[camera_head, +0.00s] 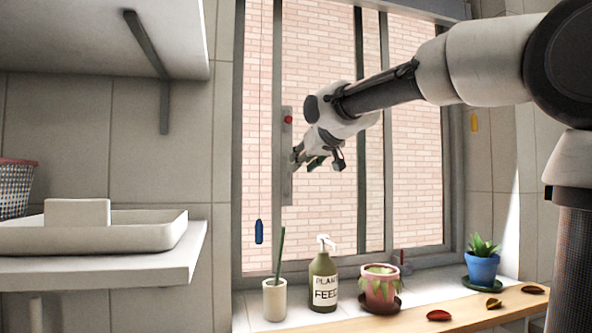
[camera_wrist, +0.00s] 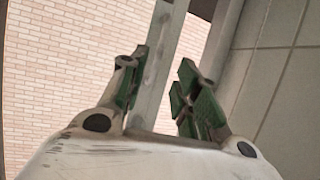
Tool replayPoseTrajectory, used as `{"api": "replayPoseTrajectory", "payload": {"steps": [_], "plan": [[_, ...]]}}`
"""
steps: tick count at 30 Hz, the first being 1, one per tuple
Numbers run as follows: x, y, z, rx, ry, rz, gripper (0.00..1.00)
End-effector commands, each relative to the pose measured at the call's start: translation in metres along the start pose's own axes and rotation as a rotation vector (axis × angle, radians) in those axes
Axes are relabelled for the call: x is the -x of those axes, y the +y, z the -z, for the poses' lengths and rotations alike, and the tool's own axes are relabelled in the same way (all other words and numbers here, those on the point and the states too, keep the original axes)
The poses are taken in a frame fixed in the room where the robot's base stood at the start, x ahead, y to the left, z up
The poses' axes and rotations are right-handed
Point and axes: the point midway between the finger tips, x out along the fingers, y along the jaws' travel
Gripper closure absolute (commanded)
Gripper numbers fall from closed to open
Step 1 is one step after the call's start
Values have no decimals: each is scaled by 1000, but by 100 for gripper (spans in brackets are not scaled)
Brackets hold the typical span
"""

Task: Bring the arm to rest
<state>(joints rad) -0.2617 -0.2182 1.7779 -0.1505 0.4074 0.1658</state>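My gripper (camera_head: 318,160) is raised in front of the window, well above the sill, at the end of my outstretched arm. In the wrist view its two green-padded fingers (camera_wrist: 165,85) stand apart, with nothing held between them. A grey vertical strip of the window frame shows behind the gap. In the head view the gripper is close to a grey upright plate with a red knob (camera_head: 288,119); I cannot tell whether it touches it.
On the sill (camera_head: 440,312) below stand a cup (camera_head: 274,300), a plant feed bottle (camera_head: 323,281), a wilted plant in a pink pot (camera_head: 380,289) and a blue-potted plant (camera_head: 482,268). Dry leaves (camera_head: 438,315) lie at the right. A blue cord pull (camera_head: 259,231) hangs left. The sink (camera_head: 100,237) is left.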

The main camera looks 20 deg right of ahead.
Motion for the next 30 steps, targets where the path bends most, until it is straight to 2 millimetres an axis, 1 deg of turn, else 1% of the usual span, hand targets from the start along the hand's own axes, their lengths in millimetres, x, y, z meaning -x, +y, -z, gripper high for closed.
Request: {"api": "replayPoseTrajectory", "payload": {"steps": [2,5,18,20,21,23,26,27,29,30], "plan": [[9,0,0,0,0,0,68],[14,0,0,0,-1,0,68],[14,0,0,0,-1,0,68],[16,1,-2,0,-5,-2,68],[18,4,-7,-1,-14,-6,68],[24,10,-23,-5,-44,-17,68],[43,27,-71,-14,-136,-47,68],[54,35,-97,-21,-186,-62,68],[74,46,-142,-32,-268,-84,68],[88,53,-173,-41,-327,-97,68]]}}
